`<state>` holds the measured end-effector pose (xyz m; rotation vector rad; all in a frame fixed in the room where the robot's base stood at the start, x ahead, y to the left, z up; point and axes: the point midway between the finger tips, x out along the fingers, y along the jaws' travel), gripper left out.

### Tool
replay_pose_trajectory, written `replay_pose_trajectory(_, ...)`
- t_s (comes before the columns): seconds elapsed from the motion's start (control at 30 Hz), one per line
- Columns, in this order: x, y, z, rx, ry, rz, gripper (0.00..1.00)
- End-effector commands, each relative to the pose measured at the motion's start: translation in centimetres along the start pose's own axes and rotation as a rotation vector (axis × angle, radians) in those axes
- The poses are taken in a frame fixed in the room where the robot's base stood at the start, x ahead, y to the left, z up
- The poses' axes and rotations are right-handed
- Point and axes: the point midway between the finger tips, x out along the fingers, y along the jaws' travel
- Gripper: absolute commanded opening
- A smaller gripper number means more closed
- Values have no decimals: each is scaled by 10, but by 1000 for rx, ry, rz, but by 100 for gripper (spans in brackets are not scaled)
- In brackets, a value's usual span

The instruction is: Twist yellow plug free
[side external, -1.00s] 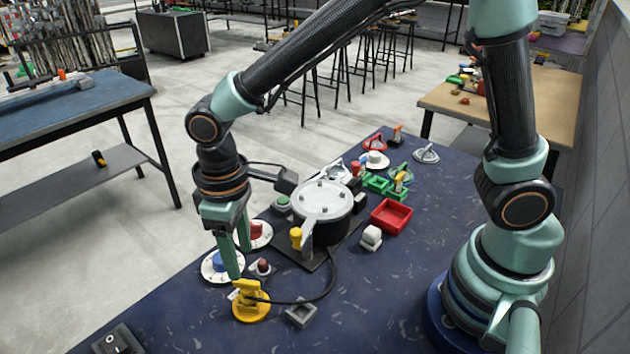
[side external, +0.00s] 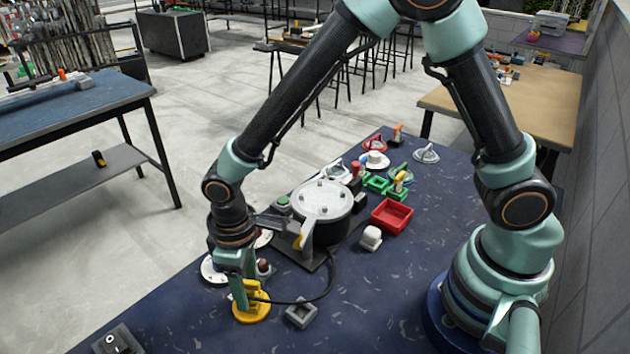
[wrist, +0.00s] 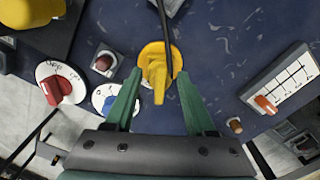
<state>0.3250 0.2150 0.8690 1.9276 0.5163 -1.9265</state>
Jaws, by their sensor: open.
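The yellow plug (wrist: 157,75) sits on a round yellow base on the blue table, with a black cable running from it. It also shows in the side external view (side external: 254,291), partly hidden behind my fingers. My gripper (wrist: 158,108) is open, with its two green fingers on either side of the plug's near end in the wrist view. In the side external view my gripper (side external: 244,300) points down at the plug. I cannot tell whether the fingers touch it.
A red knob (wrist: 54,90) on a white dial, a blue knob dial (wrist: 104,98) and a dark red button (wrist: 103,62) stand close by. A grey block (side external: 301,314) lies near the plug. A pot-like drum (side external: 322,205) and red tray (side external: 391,216) are farther back.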

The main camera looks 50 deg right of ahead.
Motion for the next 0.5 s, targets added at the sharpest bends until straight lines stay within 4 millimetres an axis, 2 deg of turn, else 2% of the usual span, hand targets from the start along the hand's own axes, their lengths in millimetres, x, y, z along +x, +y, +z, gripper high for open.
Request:
replay_pose_trajectory(0.07,0,0,0,0,0,0,55)
replay_pose_trajectory(0.1,0,0,0,0,0,0,47)
replay_pose_trajectory(0.17,0,0,0,0,0,0,24)
replay_pose_trajectory(0.2,0,0,0,0,0,0,9)
replay_pose_trajectory(0.23,0,0,0,0,-1,0,0)
replay_pose_trajectory(0.5,0,0,0,-4,-1,0,0)
